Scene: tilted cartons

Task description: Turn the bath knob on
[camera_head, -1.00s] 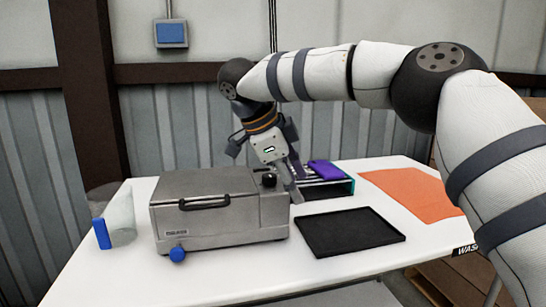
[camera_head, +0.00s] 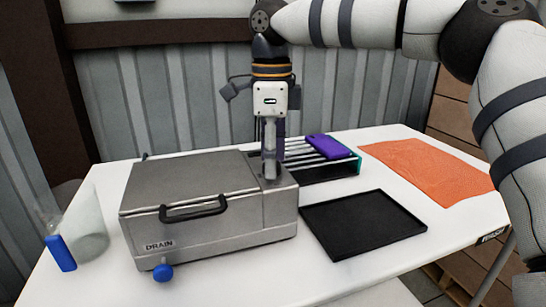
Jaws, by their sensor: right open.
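The bath is a grey metal box (camera_head: 225,237) with a lid, a black front handle (camera_head: 193,209) and a "DRAIN" label, standing on the white table. A blue knob (camera_head: 163,272) sits low on its front by that label. My right gripper (camera_head: 269,172) points straight down over the narrow top panel at the bath's right end. Its fingers are open, seen edge-on, and hide most of the black knob there; I cannot tell whether they touch it. My left gripper is out of view.
A rack (camera_head: 345,168) with a purple item (camera_head: 324,147) on it stands behind and right of the bath. A black tray (camera_head: 362,225) and an orange cloth (camera_head: 435,170) lie to the right.

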